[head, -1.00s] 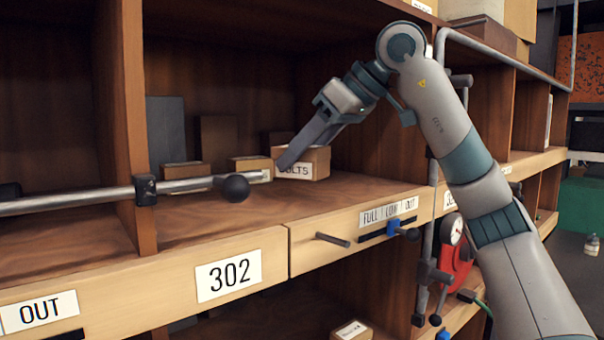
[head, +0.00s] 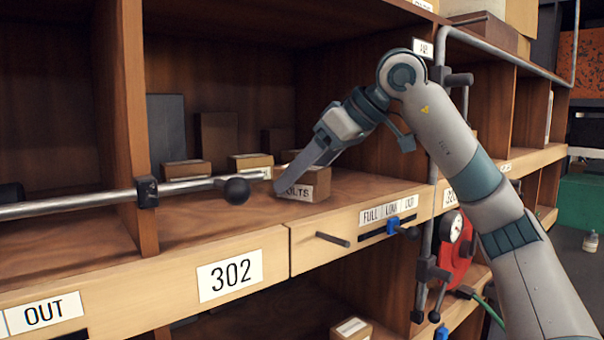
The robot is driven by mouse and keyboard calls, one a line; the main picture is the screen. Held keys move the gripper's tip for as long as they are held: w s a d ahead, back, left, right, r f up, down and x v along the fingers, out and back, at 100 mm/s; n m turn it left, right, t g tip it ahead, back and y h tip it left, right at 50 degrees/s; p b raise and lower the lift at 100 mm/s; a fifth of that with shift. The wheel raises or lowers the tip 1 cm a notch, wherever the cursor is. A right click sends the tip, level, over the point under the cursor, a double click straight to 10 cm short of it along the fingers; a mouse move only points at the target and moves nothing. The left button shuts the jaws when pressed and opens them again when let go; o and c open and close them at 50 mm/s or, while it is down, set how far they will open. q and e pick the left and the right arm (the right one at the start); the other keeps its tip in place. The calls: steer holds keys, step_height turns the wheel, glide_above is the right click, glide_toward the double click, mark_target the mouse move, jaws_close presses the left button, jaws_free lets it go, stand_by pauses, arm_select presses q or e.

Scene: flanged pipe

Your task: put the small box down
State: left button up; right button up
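The small cardboard box (head: 315,182) has a white label ending in "OLTS". It is in the 302 bay, over the front part of the wooden shelf (head: 225,205). My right gripper (head: 292,182) reaches in from the right, with a long grey finger across the box's top and left side. It appears shut on the box; the far finger is hidden. The box looks roughly level, at or just above the shelf board; I cannot tell if its underside touches. My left gripper is not in view.
Small boxes (head: 250,162) stand in a row behind. A rail with a black ball end (head: 236,190) crosses in front on the left. An upright divider (head: 128,120) bounds the bay. A slider with a blue knob (head: 393,226) is on the front edge.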

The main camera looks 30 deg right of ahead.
steer(key=shift+s+d+r, duration=0.1)
steer(key=shift+r, duration=0.05)
steer(key=b+v, duration=0.2)
steer(key=v, duration=0.9)
steer(key=shift+s+r, duration=0.25)
